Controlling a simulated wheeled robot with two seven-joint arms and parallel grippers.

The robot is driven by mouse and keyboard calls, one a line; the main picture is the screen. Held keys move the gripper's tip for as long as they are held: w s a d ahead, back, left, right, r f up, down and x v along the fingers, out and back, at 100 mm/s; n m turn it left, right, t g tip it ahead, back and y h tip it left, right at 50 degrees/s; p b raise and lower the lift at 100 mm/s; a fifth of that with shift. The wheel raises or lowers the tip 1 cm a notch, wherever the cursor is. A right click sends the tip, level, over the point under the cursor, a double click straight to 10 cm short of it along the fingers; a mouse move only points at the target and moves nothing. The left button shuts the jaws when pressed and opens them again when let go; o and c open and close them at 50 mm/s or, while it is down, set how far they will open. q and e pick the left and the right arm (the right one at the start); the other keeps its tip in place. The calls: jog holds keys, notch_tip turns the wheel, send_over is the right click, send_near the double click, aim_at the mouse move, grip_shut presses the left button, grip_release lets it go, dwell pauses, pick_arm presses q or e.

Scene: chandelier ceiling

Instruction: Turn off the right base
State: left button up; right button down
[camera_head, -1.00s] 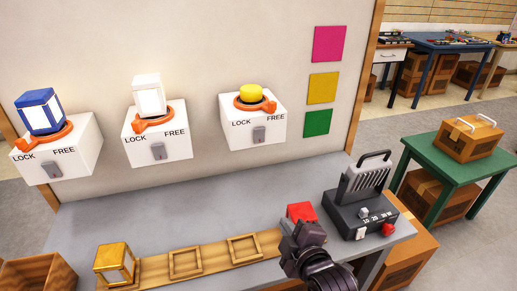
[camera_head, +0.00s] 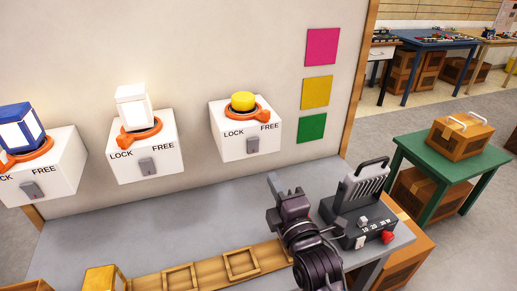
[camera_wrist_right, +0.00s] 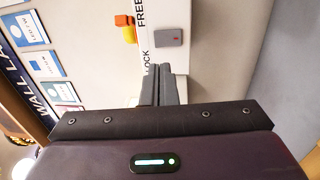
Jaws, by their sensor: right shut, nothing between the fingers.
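The right base (camera_head: 245,132) is a white wall box with a yellow dome on top, an orange ring, LOCK and FREE labels and a grey switch (camera_head: 252,146) on its front. The ring's handle sits on the FREE side. My right gripper (camera_head: 273,183) is shut and empty, below and slightly right of this switch, apart from it. In the right wrist view the shut fingers (camera_wrist_right: 163,86) show before a white box (camera_wrist_right: 150,60) with FREE and LOCK lettering and a grey switch (camera_wrist_right: 169,38) bearing a small red mark. My left gripper is out of view.
The middle base (camera_head: 143,150) carries a white lit lamp, and the left base (camera_head: 45,175) a blue-framed one. A dark device (camera_head: 350,218) with a handle stands on the grey bench right of my arm. A wooden frame strip (camera_head: 205,275) lies at the front.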

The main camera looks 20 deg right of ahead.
aim_at(255, 142)
jog(key=w, duration=0.3)
jog(key=w+r+p, duration=0.1)
jog(key=w, duration=0.2)
jog(key=w+p, duration=0.1)
jog(key=w, duration=0.2)
jog(key=shift+w+a+r, duration=0.15)
jog(key=shift+w+r, duration=0.05)
jog(key=shift+w, duration=0.8)
jog(key=p, duration=0.2)
jog(key=shift+w+r+g+p, duration=0.15)
jog(key=shift+r+g+p, duration=0.15)
jog(key=shift+r+p, duration=0.05)
jog(key=shift+f+b, duration=0.25)
jog(key=shift+b, duration=0.05)
